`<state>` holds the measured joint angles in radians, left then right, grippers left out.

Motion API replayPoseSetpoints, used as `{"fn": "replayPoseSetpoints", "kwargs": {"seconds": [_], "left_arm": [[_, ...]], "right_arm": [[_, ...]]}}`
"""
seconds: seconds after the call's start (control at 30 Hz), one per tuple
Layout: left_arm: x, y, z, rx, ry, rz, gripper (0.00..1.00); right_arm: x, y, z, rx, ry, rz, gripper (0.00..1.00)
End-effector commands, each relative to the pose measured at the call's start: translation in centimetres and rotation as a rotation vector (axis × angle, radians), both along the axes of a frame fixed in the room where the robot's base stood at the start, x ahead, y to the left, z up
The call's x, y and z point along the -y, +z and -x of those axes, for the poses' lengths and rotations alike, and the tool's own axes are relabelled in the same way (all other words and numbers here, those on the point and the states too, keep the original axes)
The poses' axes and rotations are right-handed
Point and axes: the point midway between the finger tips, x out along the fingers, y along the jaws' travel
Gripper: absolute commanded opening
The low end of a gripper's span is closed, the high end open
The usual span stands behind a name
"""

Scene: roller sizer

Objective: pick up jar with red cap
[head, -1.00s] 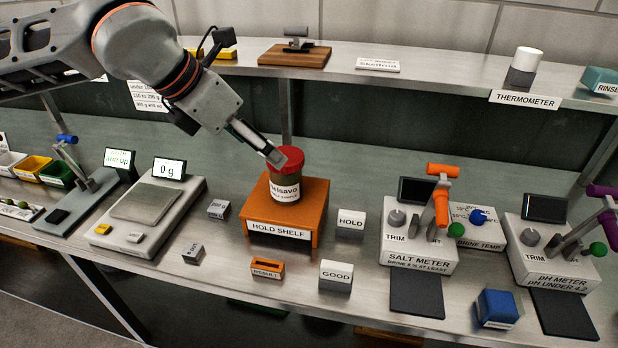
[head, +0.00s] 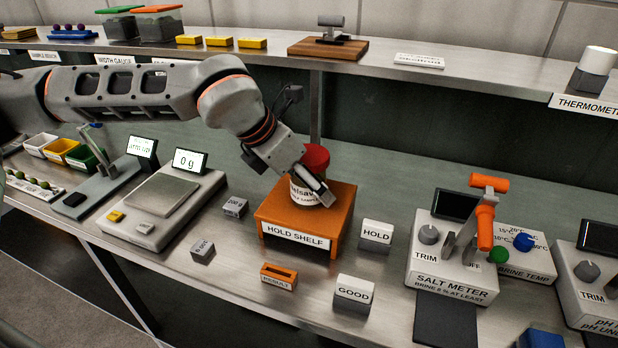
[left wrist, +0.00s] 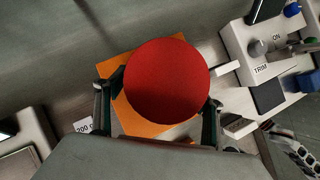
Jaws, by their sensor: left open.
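The jar with a red cap (head: 316,158) stands upright on the orange hold shelf (head: 345,212). Its white label (head: 303,192) is partly covered by my left gripper. My left gripper (head: 318,192) comes down from the upper left and is at the jar's height. In the left wrist view, the red cap (left wrist: 167,82) fills the middle, with one finger of my left gripper (left wrist: 158,112) on each side of it. The fingers are open, and I cannot tell whether either touches the jar.
A scale (head: 160,205) reading 0 g stands left of the hold shelf. HOLD (head: 376,236) and GOOD (head: 354,293) blocks and an orange RESULT holder (head: 279,277) stand nearby. The salt meter (head: 450,262) is at the right. An upper shelf (head: 420,78) runs behind.

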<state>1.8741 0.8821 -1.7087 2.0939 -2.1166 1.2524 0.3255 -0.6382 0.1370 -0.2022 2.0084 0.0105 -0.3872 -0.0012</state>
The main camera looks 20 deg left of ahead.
Motion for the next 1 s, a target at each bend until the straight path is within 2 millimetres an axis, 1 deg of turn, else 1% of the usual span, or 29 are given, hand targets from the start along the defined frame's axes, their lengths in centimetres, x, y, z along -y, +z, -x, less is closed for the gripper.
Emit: {"fn": "replayPoseSetpoints", "kwargs": {"seconds": [0.07,0.27,0.3,0.37,0.4,0.47,0.8,0.87,1.0], "left_arm": [[0.1,-0.3,-0.1,0.000,0.001,-0.001,0.68],[0.1,-0.3,-0.2,0.001,0.001,0.000,0.68],[0.1,-0.3,-0.2,0.000,0.001,-0.001,0.58],[0.1,-0.2,-0.2,0.001,0.001,0.000,0.42],[0.1,-0.3,-0.2,0.000,0.001,-0.001,0.32],[0.1,-0.2,-0.2,0.001,0.001,0.000,0.18],[0.1,0.1,-0.2,0.005,0.000,0.001,0.17],[0.1,0.3,-0.2,0.005,0.000,0.001,0.17],[0.1,1.6,-0.3,0.007,0.001,0.001,0.17]], "right_arm": [[0.2,0.1,-0.3,0.005,-0.002,0.002,0.40],[0.4,0.4,-0.8,0.015,-0.002,0.006,0.40],[0.4,0.4,-0.9,0.015,-0.002,0.006,0.40],[0.4,0.4,-0.9,0.015,-0.002,0.006,0.40],[0.3,0.4,-0.9,0.015,-0.001,0.006,0.40],[0.3,0.4,-0.9,0.015,0.000,0.007,0.40],[0.1,0.1,-0.1,0.002,0.004,0.003,0.40],[0.0,0.0,0.1,-0.001,0.004,0.002,0.40],[0.0,0.1,0.2,-0.002,0.004,0.001,0.40]]}}
